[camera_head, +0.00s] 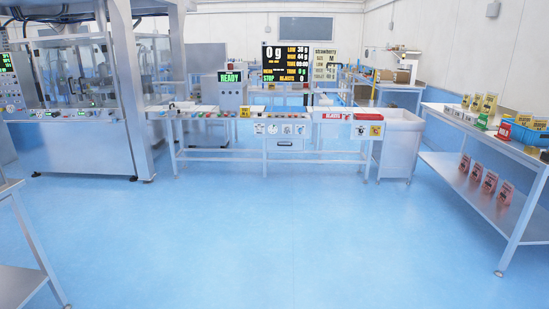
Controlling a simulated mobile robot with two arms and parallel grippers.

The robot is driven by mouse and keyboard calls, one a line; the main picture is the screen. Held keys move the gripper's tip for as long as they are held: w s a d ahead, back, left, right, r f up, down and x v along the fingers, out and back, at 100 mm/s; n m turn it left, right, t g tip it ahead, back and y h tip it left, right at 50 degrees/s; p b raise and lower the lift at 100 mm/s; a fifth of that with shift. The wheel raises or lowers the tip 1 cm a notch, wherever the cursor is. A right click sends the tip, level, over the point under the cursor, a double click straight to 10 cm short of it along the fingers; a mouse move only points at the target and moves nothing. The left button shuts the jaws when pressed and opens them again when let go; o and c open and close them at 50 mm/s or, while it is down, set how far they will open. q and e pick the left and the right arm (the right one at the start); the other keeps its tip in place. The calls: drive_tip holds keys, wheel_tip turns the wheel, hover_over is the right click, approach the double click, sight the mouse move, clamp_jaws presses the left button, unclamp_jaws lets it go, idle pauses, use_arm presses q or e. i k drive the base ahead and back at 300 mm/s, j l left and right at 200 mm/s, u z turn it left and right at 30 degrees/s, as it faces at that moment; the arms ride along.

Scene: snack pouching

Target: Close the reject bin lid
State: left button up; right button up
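A red label reading REJECTS (336,116) is on the right part of the workbench (215,155) across the room. A pale box-like shape above and behind this label seems to be the reject bin (329,109). It is too small to tell whether its lid is open or shut. Neither of my grippers is in view.
Wide blue floor (270,235) lies clear before the bench. A steel machine (75,100) stands at the left. A two-tier shelf table (470,185) with several pouches and a blue crate (528,135) is at the right. A steel table (20,280) edges in at lower left.

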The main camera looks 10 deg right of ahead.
sight(334, 76)
drive_tip(key=i+z, duration=0.4)
drive_tip(key=i, duration=1.95)
drive_tip(key=l, duration=0.1)
